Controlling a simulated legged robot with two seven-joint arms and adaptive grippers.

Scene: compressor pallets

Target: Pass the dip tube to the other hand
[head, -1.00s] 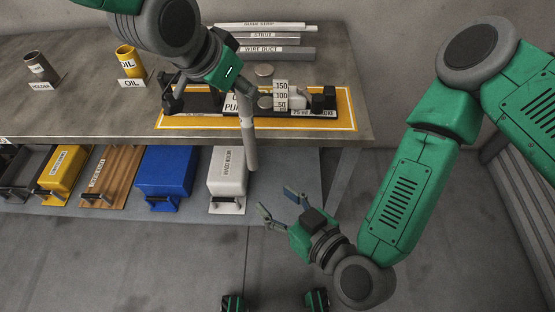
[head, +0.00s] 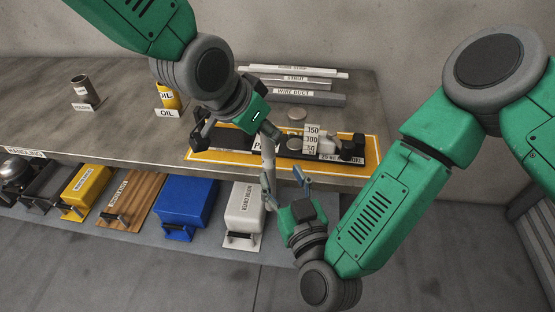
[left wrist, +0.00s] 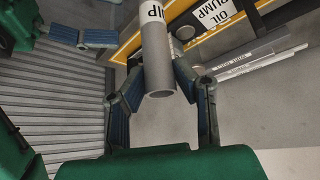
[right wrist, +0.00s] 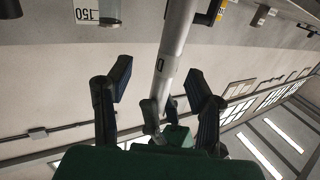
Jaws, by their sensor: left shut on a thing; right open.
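The dip tube (head: 268,160) is a slim pale grey tube, hanging roughly upright in front of the bench edge. My left gripper (head: 267,130) is shut on its upper part. In the left wrist view the tube (left wrist: 158,65) lies between the left fingers, its open end facing the camera and a white label above. My right gripper (head: 286,188) is open beside the tube's lower part. In the right wrist view the tube (right wrist: 176,45) runs between the directions of the two spread fingers; whether it is inside their reach I cannot tell.
The bench carries a yellow-edged oil pump board (head: 375,150), an oil cup (head: 168,96), a holder (head: 83,90) and long strips (head: 290,95) behind. The lower shelf holds a blue box (head: 186,207), a white box (head: 245,208) and a yellow box (head: 86,186).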

